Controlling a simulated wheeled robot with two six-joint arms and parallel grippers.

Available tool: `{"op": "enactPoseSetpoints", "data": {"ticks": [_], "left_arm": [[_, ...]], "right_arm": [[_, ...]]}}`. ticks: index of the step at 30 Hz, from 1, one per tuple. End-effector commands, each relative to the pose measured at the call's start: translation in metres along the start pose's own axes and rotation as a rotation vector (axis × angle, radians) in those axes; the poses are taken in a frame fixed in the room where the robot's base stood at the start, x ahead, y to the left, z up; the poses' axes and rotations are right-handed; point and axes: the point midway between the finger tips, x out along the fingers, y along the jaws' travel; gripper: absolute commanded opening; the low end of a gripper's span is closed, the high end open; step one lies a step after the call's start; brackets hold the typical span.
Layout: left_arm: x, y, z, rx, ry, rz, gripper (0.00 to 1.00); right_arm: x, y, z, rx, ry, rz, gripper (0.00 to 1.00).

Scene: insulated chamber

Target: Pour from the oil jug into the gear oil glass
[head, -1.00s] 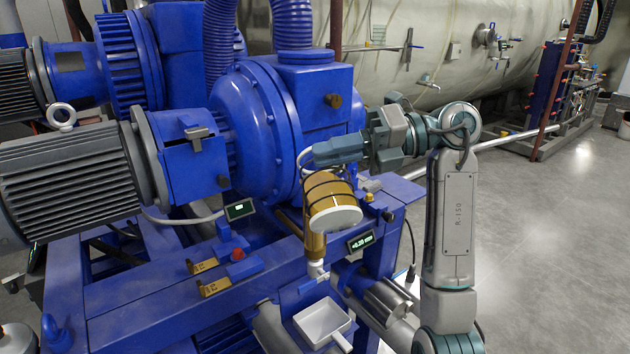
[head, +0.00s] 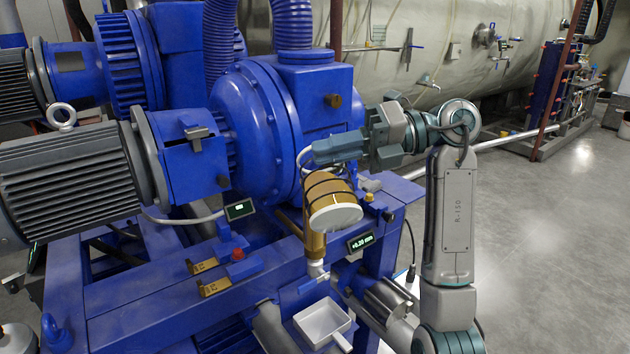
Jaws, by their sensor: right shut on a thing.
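The oil jug (head: 332,197), an amber cylinder with dark bands and a white round end (head: 336,217), is tilted, with the white end facing me. My right gripper (head: 325,172) is shut on it from above; its fingertips are partly hidden. An upright amber tube, which looks like the gear oil glass (head: 314,245), stands directly below and behind the jug, above a pale pipe fitting. The jug hides the tube's top, so I cannot tell whether they touch or whether oil is flowing. My left gripper is not in view.
A small display (head: 361,241) sits just right of the tube. A white scoop-like tray (head: 322,323) is below. The blue pump housing (head: 262,125) and grey motor (head: 70,185) fill the left and back. Open floor (head: 550,240) lies to the right.

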Motion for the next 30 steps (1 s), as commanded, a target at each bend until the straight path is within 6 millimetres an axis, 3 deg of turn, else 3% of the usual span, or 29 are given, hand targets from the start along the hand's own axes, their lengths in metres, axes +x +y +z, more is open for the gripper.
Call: {"op": "enactPoseSetpoints", "data": {"ticks": [8, 17, 30], "left_arm": [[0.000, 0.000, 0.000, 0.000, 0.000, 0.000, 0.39], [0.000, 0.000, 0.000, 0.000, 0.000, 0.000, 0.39], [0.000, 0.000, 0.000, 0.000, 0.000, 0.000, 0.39]], "right_arm": [[0.005, -0.026, -0.046, -0.390, -0.079, 0.000, 0.00], [0.006, -0.029, -0.054, -0.461, -0.092, 0.000, 0.00], [0.010, -0.050, -0.107, -0.787, -0.157, -0.001, 0.00]]}}
